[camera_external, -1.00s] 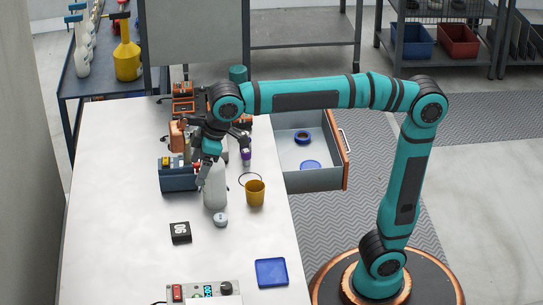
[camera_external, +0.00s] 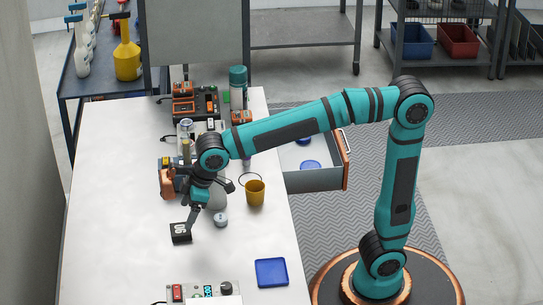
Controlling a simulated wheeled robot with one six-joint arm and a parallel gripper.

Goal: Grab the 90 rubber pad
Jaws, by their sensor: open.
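The 90 rubber pad (camera_external: 181,236) is a small black square block with white digits on its top. It lies flat on the white table, left of the middle, its digits reading upside down from this side. My gripper (camera_external: 189,221) points down just above and behind the pad, with its fingers close to the pad's far edge. It is open and holds nothing that I can see. Whether a finger touches the pad cannot be told from this view.
A small grey round weight (camera_external: 220,220) and a yellow cup (camera_external: 255,193) stand right of my gripper. A pale bottle (camera_external: 217,199) is partly hidden behind it. A blue tray (camera_external: 271,272) and a control box (camera_external: 205,293) lie nearer. The table left of the pad is clear.

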